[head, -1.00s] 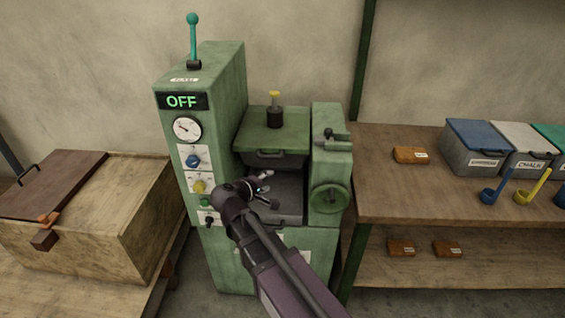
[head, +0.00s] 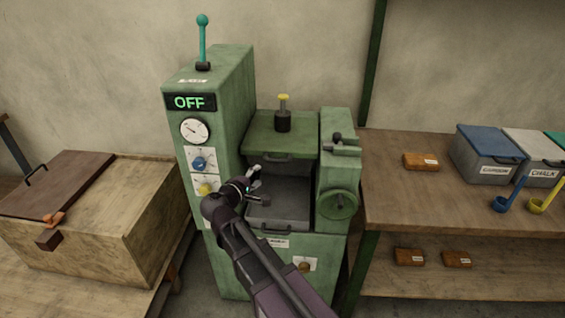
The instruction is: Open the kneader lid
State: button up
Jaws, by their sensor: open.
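The green kneader (head: 225,85) stands against the wall and its display reads OFF. Its flat green lid (head: 283,132) lies over the top of the middle section, with a dark handle (head: 290,157) on its front edge and a yellow-capped black post (head: 283,118) on top. The lid looks level. My gripper (head: 258,186) is open and empty, in front of the recess below the lid, a little below and left of the handle. It appears apart from the handle. My arm hides part of the kneader's lower left front.
A wooden chest (head: 150,215) with a brown lid stands at the left. A wooden shelf table (head: 400,200) at the right holds orange blocks, lidded bins and scoops. The kneader's handwheel (head: 337,204) juts out right of the recess.

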aim_at(276, 162)
jog(key=b+x, duration=0.2)
jog(key=x, duration=1.1)
jog(key=shift+f, duration=0.1)
